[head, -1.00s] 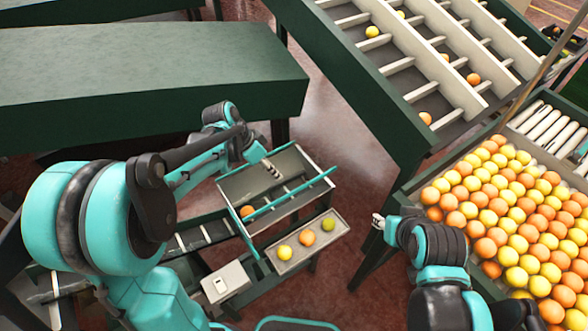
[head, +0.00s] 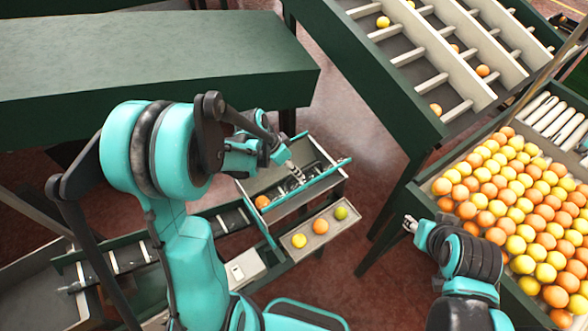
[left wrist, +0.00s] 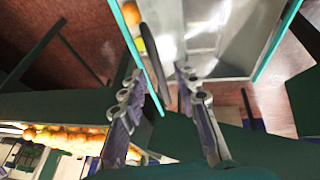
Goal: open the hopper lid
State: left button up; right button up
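The hopper appears as a grey box with teal rails (head: 262,229) in the middle of the head view, with an orange (head: 262,202) inside at its left. I cannot tell its lid apart from the box. My left gripper (head: 299,174) is over the box's right part. In the left wrist view its two fingers (left wrist: 165,108) are spread, with a dark curved bar (left wrist: 151,50) showing beyond and between them. The bar does not look gripped. The pale box surface (left wrist: 232,25) lies past the fingers. My right gripper (head: 409,224) is away at the right; its finger gap is too small to judge.
A small tray (head: 329,231) with yellow, orange and green fruit is in front of the box. A full fruit bin (head: 433,202) stands at the right, and a sloped slatted sorter (head: 390,95) at the back right. A dark green table (head: 150,65) is behind my left arm.

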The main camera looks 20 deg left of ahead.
pick_arm(q)
jog(key=shift+d+f, duration=0.1)
grip_shut()
pick_arm(e)
jog(key=shift+s, duration=0.1)
pick_arm(q)
jog(key=shift+w+r, duration=0.1)
jog(key=shift+r, duration=0.1)
pick_arm(e)
jog(key=shift+s, duration=0.1)
